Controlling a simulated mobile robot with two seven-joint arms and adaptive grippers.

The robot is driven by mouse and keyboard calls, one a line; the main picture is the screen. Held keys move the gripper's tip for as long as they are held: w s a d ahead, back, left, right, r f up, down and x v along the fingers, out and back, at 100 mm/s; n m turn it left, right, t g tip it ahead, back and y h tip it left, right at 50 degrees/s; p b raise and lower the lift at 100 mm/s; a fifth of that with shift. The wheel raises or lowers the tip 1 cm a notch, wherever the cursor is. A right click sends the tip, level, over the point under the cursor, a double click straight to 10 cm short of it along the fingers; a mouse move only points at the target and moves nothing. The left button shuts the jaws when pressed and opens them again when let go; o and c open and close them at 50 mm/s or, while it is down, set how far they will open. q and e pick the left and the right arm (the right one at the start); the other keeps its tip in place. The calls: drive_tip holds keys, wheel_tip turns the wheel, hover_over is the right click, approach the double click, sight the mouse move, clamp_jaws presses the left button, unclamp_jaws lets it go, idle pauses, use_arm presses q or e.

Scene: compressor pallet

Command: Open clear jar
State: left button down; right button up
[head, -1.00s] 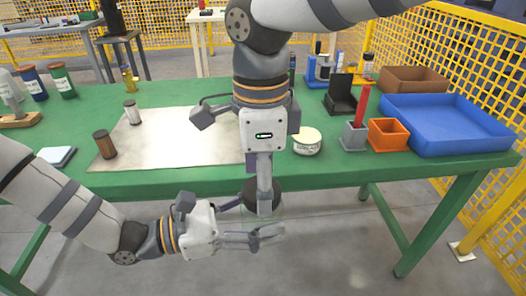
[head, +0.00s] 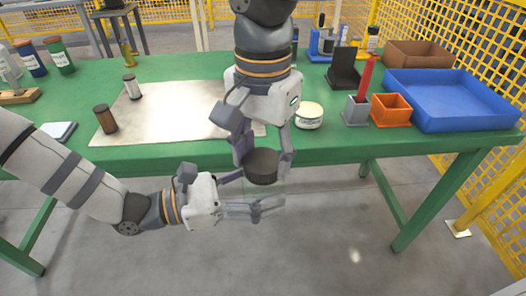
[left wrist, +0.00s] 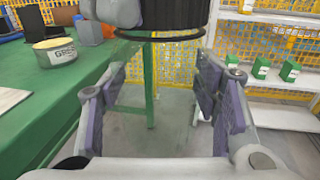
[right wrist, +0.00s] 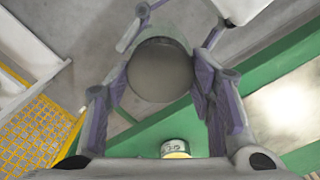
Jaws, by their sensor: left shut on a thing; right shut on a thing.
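The clear jar (head: 264,187) is see-through and hard to make out, with a wide dark lid (head: 262,166) at its top. It is in front of the green table's near edge, above the floor. My left gripper (head: 256,208) is shut around the jar's body from the left, below the lid. My right gripper (head: 264,156) points down from above, shut with one finger on each side of the lid. The lid shows as a dark disc in the right wrist view (right wrist: 160,70) and at the top of the left wrist view (left wrist: 175,18). I cannot tell whether it is loose.
The green table (head: 190,158) carries a pale mat (head: 165,115), a brown-capped bottle (head: 105,119), a grease tin (head: 309,116), an orange bin (head: 392,108) and a blue tray (head: 450,118). The tin stands close to my right gripper. The floor space before the table is clear.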

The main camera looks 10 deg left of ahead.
drive_tip(key=n, duration=0.7)
drive_tip(key=shift+n, duration=0.4)
drive_tip(key=n, duration=0.7)
drive_tip(key=shift+n, duration=0.4)
drive_tip(key=n, duration=0.3)
drive_tip(key=shift+n, duration=0.3)
drive_tip(key=n, duration=1.1)
drive_tip(key=shift+w+n, duration=0.1)
drive_tip(key=shift+n, duration=0.3)
drive_tip(key=n, duration=1.2)
drive_tip(key=shift+r+n, duration=0.1)
drive_tip(key=shift+n, duration=0.2)
drive_tip(key=shift+r, duration=0.2)
